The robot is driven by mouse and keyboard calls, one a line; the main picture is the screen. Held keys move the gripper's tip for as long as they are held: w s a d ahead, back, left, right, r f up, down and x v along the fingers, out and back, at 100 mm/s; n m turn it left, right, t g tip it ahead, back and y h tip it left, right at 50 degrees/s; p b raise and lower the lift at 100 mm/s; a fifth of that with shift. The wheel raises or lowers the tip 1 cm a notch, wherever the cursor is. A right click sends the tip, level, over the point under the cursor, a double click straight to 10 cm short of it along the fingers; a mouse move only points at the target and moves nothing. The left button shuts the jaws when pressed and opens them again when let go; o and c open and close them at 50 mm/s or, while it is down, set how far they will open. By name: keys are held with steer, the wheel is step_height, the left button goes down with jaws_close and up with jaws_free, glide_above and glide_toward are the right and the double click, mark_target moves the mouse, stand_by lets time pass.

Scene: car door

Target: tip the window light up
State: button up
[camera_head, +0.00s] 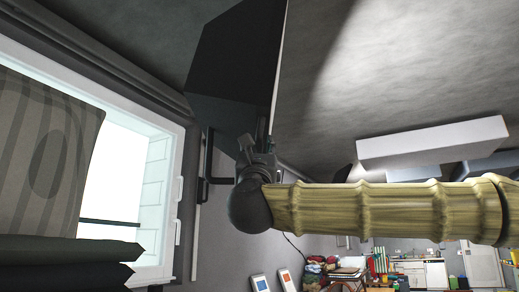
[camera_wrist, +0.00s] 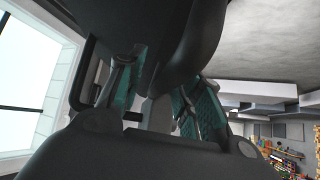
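The window light appears to be the dark angular lamp (camera_head: 230,65) high on the wall beside the window. A dark bracket (camera_head: 207,165) shows below it. My gripper (camera_head: 256,143) is at the lamp's lower edge in the head view, at the end of my arm reaching in from the right. In the wrist view the lamp's dark body (camera_wrist: 145,28) fills the top, close in front of my gripper (camera_wrist: 160,95). Its teal-padded fingers stand apart, one on the left and one on the right. Whether they touch the lamp cannot be told; the contact area is partly hidden.
The bright window (camera_head: 120,180) is at the left, with a striped cushion (camera_head: 45,150) in front of it. A white box-like beam (camera_head: 432,143) hangs at the right. Cluttered shelves and cabinets (camera_head: 410,268) are far back at the lower right.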

steer(key=shift+w+f, duration=0.1)
steer(key=v, duration=1.2)
stand_by(0.4)
